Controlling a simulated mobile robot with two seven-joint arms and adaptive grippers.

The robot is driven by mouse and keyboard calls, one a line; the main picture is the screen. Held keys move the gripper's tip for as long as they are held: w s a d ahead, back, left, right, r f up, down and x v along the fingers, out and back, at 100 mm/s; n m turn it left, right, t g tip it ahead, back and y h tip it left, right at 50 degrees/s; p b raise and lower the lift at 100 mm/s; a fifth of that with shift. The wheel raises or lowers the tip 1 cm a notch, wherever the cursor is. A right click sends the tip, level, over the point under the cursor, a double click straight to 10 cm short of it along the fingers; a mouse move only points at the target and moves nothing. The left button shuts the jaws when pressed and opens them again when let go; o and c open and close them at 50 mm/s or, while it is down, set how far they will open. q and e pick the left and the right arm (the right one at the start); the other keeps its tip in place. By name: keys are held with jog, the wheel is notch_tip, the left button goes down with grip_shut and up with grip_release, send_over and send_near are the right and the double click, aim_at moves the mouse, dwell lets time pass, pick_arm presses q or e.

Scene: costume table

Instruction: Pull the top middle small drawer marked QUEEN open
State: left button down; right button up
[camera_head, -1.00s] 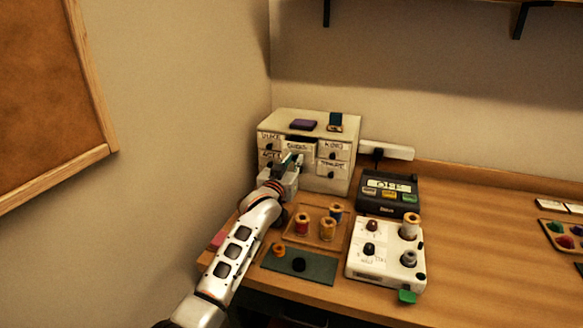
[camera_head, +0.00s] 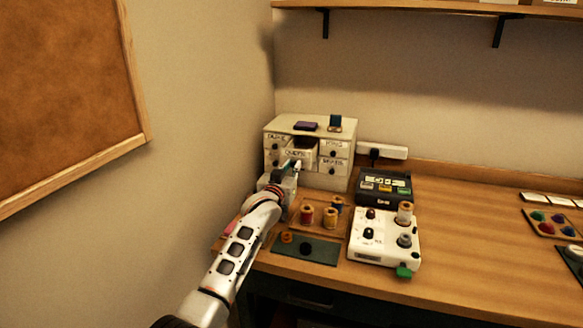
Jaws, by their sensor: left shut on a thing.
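The small cream drawer cabinet (camera_head: 338,184) stands at the back left of the table, against the corner. Its top middle drawer, marked QUEEN (camera_head: 298,154), sticks out of the cabinet front, with a dark gap showing above it. My left gripper (camera_head: 294,166) is at the front of this drawer and shut on its knob, which the fingers hide. The drawers on either side look closed, and part of the lower row is hidden behind my gripper. My right gripper is not in view.
A purple block (camera_head: 306,126) and a small teal item (camera_head: 335,122) lie on the cabinet. A tray with thread spools (camera_head: 307,215), a dark green mat (camera_head: 322,252), a white control box (camera_head: 385,238) and a black device (camera_head: 384,188) stand nearby. The table's right middle (camera_head: 466,235) is clear.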

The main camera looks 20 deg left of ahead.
pick_arm(q)
jog(key=shift+w, duration=0.1)
jog(key=c, duration=2)
grip_release()
jog(key=shift+o, duration=0.2)
jog(key=s, duration=1.2)
jog(key=shift+a, duration=0.2)
jog(key=shift+f, duration=0.1)
